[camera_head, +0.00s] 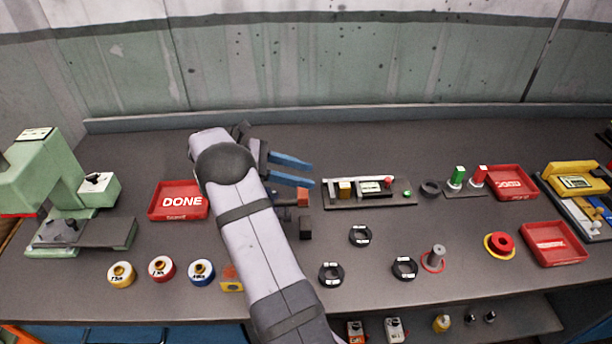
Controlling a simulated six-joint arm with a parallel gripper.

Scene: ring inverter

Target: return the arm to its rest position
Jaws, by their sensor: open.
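My gripper (312,173) shows in the head view with two blue fingers pointing right, spread apart with nothing between them. It is over the back middle of the workbench (420,142), left of the panel with a small display (370,193). My grey arm reaches up from the bottom edge and hides the bench beneath it. Several black rings with white labels lie right of my arm, one of them nearer the middle (360,235).
A red DONE tray (179,201) and a green press (62,190) stand at the left. Several coloured spools, one of them red (161,268), line the front left. More red trays (553,244) and a yellow device (575,181) are at the right. The back strip is clear.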

